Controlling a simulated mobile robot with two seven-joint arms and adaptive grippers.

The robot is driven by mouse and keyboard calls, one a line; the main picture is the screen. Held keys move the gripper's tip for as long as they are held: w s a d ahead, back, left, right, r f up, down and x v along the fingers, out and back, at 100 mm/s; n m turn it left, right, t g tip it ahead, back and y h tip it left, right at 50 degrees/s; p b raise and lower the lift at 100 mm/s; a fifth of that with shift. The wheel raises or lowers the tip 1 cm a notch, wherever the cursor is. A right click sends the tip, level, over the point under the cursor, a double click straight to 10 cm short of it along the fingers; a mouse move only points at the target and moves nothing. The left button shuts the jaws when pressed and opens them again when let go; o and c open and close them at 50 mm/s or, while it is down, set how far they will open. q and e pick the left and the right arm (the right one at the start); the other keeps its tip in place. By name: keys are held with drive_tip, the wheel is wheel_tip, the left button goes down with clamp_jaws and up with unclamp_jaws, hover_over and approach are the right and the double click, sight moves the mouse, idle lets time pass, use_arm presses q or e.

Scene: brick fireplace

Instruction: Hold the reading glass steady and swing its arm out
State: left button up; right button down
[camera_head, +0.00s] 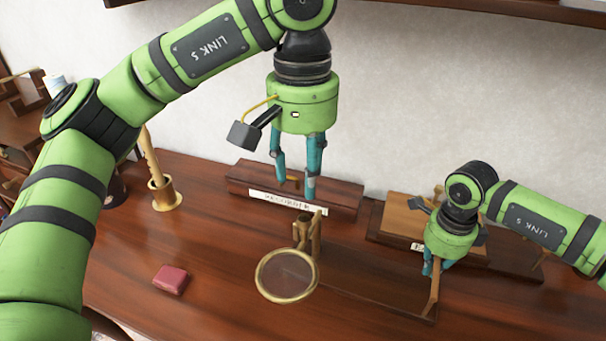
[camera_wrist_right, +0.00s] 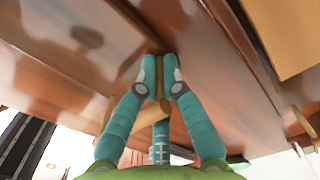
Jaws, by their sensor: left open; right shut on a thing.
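The reading glass (camera_head: 287,276), a round lens in a brass ring, shows in the head view at the middle front of the desk. Its upright brass post (camera_head: 315,236) stands just behind the ring. My left gripper (camera_head: 296,188) is open and empty, pointing down above and behind the post, in front of the labelled wooden block. My right gripper (camera_head: 434,268) is shut on a slim brown piece (camera_head: 434,296) at the right. The right wrist view shows this piece (camera_wrist_right: 160,75) between the fingertips; I cannot tell whether it belongs to the reading glass.
A labelled wooden block (camera_head: 335,196) stands behind the post. A second wooden stand (camera_head: 400,222) is behind my right gripper. A red box (camera_head: 171,279) lies at the left front, and a brass holder (camera_head: 165,196) stands behind it. The desk between them is clear.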

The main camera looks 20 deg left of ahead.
drive_tip(key=c, duration=1.3)
unclamp_jaws()
drive_tip(key=shift+r, duration=0.15)
